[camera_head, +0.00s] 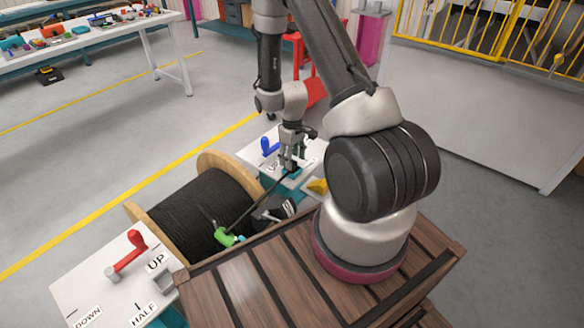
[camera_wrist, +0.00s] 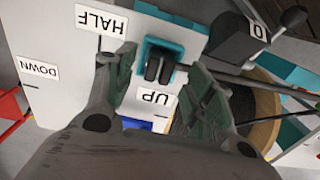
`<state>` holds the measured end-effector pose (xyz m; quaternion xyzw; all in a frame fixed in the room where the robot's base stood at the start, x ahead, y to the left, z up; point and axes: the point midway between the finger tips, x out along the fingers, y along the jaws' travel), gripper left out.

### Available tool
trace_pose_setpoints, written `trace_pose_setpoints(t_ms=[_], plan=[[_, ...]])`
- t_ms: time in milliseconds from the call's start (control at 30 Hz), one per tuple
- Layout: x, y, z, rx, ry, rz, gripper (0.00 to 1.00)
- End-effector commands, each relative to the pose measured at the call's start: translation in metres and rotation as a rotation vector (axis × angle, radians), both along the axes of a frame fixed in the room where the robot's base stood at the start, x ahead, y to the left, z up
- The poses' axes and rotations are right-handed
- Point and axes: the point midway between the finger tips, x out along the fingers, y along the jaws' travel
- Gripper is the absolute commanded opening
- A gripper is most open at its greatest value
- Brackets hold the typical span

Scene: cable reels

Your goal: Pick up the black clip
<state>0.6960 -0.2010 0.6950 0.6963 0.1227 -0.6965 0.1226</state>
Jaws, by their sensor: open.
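A small black clip (camera_wrist: 152,68), seen as two dark rounded prongs, sits in a teal holder (camera_wrist: 176,49) on a white panel in the wrist view. My gripper (camera_wrist: 161,60) is open, with one green-grey finger on each side of the clip and gaps on both sides. I cannot tell how far the fingertips are above the panel. In the head view, my gripper (camera_head: 289,163) points down over the teal holder (camera_head: 293,177); the clip is hard to make out there.
A wooden reel of black cable (camera_head: 195,205) stands left of the gripper. A blue lever (camera_head: 269,147) rises beside it. A white panel with a red lever (camera_head: 130,252) is at front left. A green piece (camera_head: 228,238) and a black box (camera_wrist: 240,42) are near the reel.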

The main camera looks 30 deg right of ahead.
Motion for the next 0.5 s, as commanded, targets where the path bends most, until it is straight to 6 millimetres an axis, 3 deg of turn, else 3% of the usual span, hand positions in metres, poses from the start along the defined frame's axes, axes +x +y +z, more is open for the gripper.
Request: trace_pose_setpoints(t_ms=[200,433,500], plan=[[0.002,0.000,-0.028,0.000,0.000,0.000,0.54],[0.002,0.000,-0.029,0.000,-0.001,0.000,0.54],[0.002,0.000,-0.029,0.000,-0.001,0.000,0.44]])
